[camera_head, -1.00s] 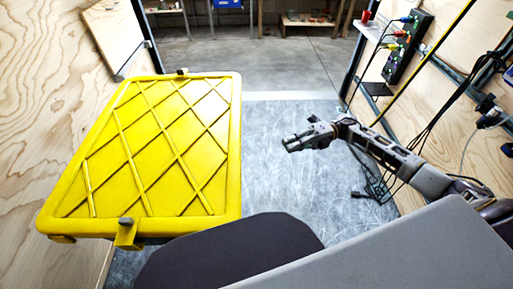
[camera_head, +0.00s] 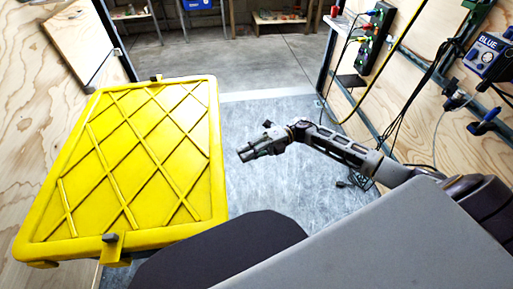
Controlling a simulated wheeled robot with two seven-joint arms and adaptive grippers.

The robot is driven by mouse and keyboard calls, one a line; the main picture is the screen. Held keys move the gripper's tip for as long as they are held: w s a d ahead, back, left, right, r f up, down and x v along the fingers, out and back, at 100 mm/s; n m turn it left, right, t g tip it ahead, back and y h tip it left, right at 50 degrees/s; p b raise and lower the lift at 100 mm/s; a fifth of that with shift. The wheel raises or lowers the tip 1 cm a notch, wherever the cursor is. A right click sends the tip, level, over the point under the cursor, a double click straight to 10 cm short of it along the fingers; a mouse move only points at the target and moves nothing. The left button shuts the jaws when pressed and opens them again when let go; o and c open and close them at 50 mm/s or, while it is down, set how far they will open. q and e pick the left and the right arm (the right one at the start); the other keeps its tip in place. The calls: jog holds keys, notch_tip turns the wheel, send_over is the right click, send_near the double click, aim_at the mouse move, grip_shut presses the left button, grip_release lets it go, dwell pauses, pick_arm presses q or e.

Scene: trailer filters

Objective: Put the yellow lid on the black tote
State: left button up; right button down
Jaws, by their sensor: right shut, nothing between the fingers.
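The yellow lid (camera_head: 135,160) is a large rectangle with raised diagonal ribs. It lies roughly level at the left of the head view, ribbed face up. The black tote is not clearly visible; only a little dark shape shows under the lid's near edge. My right gripper (camera_head: 247,152) is shut and empty, to the right of the lid, above the grey metal floor. My left gripper cannot be made out.
Plywood walls (camera_head: 30,110) stand on both sides. Cables hang on the right wall beside a dark power strip (camera_head: 376,35). An open doorway lies ahead.

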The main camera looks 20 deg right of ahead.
pick_arm(q)
jog(key=shift+s+d+r, duration=0.1)
jog(key=shift+s+r, duration=0.05)
jog(key=shift+r, duration=0.05)
pick_arm(e)
jog(key=shift+w+a, duration=1.35)
jog(key=shift+a, duration=0.25)
jog(key=shift+w+a, duration=0.1)
